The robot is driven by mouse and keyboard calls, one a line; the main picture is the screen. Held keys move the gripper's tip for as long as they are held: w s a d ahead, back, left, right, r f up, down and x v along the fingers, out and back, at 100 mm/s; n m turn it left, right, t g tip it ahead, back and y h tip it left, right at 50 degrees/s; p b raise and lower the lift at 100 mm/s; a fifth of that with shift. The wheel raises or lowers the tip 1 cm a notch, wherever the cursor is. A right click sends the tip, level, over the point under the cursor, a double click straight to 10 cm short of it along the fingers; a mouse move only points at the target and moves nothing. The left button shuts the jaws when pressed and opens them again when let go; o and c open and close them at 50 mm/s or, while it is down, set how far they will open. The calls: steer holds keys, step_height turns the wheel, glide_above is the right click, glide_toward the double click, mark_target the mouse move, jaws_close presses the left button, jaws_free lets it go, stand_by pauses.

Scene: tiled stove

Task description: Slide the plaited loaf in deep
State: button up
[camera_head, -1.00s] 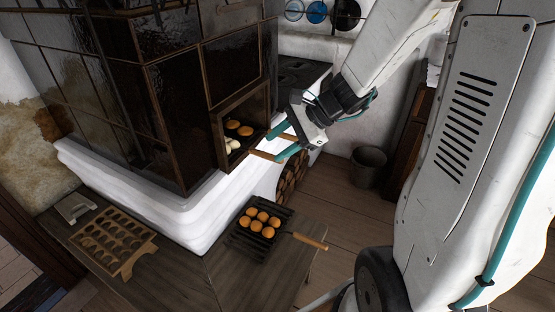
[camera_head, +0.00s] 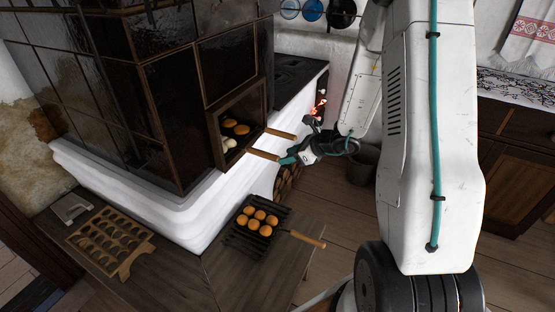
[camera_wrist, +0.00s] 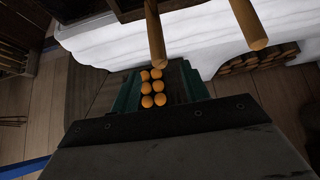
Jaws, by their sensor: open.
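The pale, lumpy shape that looks like the plaited loaf (camera_head: 229,143) lies just inside the oven opening (camera_head: 218,155), on the near side. Darker brown loaves (camera_head: 238,127) lie beside and behind it. Two wooden handles stick out of the opening: a near one (camera_head: 262,154) and a far one (camera_head: 280,133). The wrist view shows both handle ends, left (camera_wrist: 155,35) and right (camera_wrist: 249,25). My gripper (camera_head: 288,160) is open just off the near handle's end, with nothing visibly held. Its teal fingers (camera_wrist: 160,88) stand apart in the wrist view.
A dark pan (camera_head: 234,236) with several brown rolls sits on the bench below the opening, its wooden handle (camera_head: 307,239) pointing right. A wooden rack with hollows (camera_head: 128,265) is at left. The white stove ledge (camera_head: 190,217) runs below the oven. A bucket (camera_head: 362,168) stands on the floor.

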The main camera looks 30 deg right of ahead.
steer(key=shift+x, duration=2)
steer(key=shift+c, duration=0.5)
